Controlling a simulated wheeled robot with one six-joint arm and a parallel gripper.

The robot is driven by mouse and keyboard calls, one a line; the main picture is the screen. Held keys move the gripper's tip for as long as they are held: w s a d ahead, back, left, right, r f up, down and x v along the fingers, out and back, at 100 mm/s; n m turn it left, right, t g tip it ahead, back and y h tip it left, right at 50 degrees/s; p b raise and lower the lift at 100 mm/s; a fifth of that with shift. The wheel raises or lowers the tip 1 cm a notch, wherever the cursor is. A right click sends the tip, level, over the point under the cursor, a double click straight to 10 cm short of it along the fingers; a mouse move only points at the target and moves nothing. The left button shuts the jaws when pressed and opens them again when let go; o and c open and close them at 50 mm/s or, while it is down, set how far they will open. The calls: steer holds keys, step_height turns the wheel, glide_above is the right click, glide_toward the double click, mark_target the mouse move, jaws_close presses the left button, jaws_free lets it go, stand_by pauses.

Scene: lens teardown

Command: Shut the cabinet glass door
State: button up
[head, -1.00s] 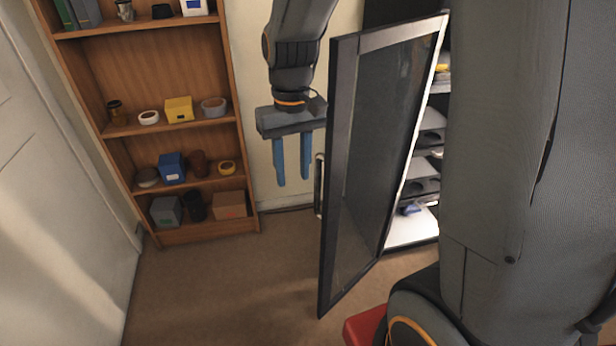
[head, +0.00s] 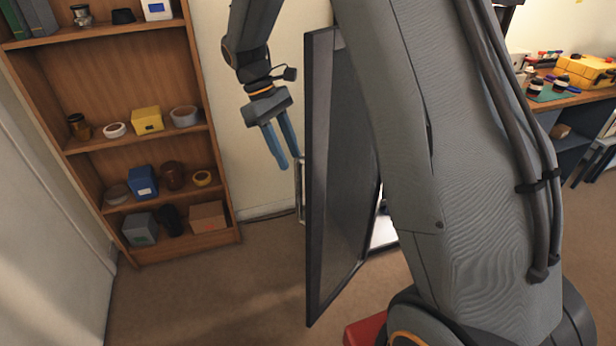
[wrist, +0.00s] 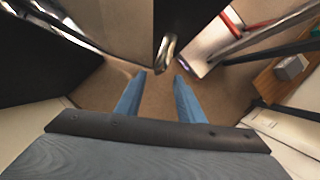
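The cabinet glass door (head: 340,190), a dark frame around a glass pane, stands open and swung out in the head view. Its thin upright handle (head: 299,190) is on the left side, and a metal handle end (wrist: 166,50) shows in the wrist view. My gripper (head: 290,162) is open and empty, with its blue fingers pointing down close by the upper part of the handle. I cannot tell if they touch. In the wrist view the fingers (wrist: 160,78) are apart, with the handle just beyond their tips. My arm hides most of the cabinet; a pale shelf (head: 383,236) shows.
A wooden bookcase (head: 120,86) with jars, tape rolls and boxes stands at the left. A workbench with a yellow toolbox (head: 585,72) is at the right. A red object (head: 366,330) lies low beside my base. The brown floor (head: 210,300) left of the door is clear.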

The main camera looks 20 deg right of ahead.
mark_target(299, 178)
steer(key=shift+p+x, duration=0.95)
steer(key=shift+x, duration=3)
steer(key=shift+d, duration=0.1)
steer(key=shift+c, duration=0.5)
jaws_close()
